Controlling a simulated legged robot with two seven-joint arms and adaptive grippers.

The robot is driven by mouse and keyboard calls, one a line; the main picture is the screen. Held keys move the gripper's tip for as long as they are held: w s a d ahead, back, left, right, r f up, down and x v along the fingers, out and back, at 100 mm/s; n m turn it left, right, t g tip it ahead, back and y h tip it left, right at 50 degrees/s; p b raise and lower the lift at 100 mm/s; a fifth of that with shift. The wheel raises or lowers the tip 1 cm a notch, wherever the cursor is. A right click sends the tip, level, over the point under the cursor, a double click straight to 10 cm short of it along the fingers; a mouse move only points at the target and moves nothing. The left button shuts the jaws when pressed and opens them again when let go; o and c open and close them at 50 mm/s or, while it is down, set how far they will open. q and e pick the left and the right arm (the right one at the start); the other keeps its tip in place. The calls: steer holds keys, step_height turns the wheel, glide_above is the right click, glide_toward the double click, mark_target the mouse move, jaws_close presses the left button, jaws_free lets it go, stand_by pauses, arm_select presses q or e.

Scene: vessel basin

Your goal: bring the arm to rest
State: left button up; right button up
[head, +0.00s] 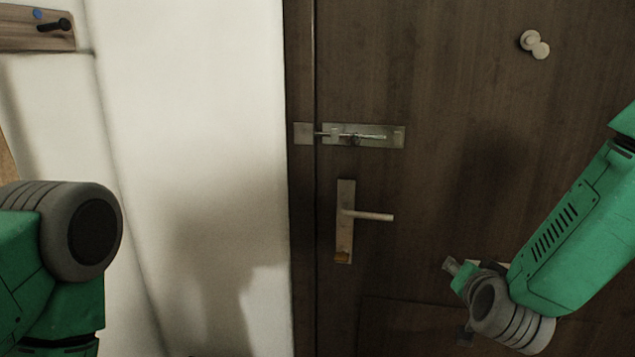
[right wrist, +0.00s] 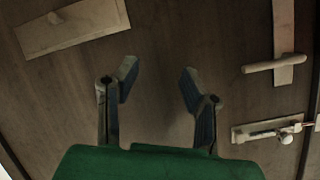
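My right arm comes in from the right in the head view, in front of the dark wooden door (head: 440,170). Its gripper (head: 457,300) is low, to the right of and below the door handle (head: 366,215), partly hidden by the wrist. In the right wrist view the two fingers of the right gripper (right wrist: 160,90) stand apart with nothing between them, facing the door surface. My left arm shows at the lower left edge of the head view; its gripper is outside the picture.
A metal slide bolt (head: 362,135) sits above the handle, across the door's left edge. A round pale fitting (head: 534,44) is at the upper right. A white wall (head: 190,120) lies left of the door, with a wooden hook rack (head: 38,28) at the upper left.

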steer(key=s+f+n+g+y+b, duration=0.1)
steer(key=s+f+n+g, duration=0.15)
steer(key=s+f, duration=0.7)
steer(key=s+f+n+g+y+b, duration=0.15)
steer(key=s+f+g, duration=0.35)
steer(key=f, duration=0.8)
steer(key=s+f+n+g, duration=0.2)
steer(key=s+f, duration=0.3)
steer(key=s, duration=0.6)
steer(key=s+f+n+g+b, duration=0.1)
steer(key=s+f, duration=0.4)
steer(key=s, duration=0.7)
steer(key=shift+d+f+n+g, duration=0.25)
steer(key=shift+n+g, duration=0.35)
steer(key=shift+g, duration=0.55)
steer(key=shift+w, duration=0.15)
